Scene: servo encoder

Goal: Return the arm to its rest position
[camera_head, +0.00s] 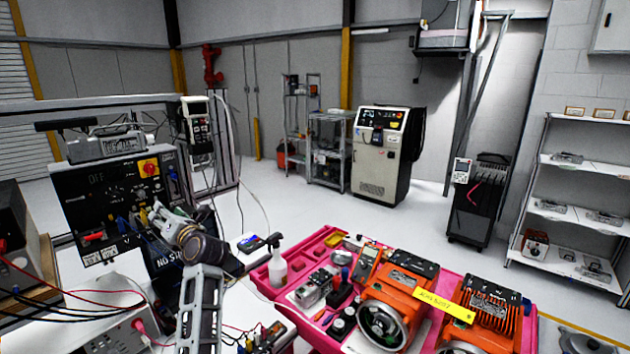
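One of my arms rises from the bottom edge, left of the middle. I take it for my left arm. Its silver link leads up to a dark round joint, and the arm then bends to the left. My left gripper (157,213) is small and lies against the dark control panel (105,205) behind it. Its fingers blend with the tools and cables there, so I cannot tell whether it is open or holds anything. My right gripper is not in view.
A pink tray (272,281) holds a spray bottle (276,265), tools and an orange servo motor (405,290). A second orange motor (487,310) stands to its right. Cables lie across the left bench. Open floor (300,205) lies behind, before a machine cabinet (385,160) and shelves (575,215).

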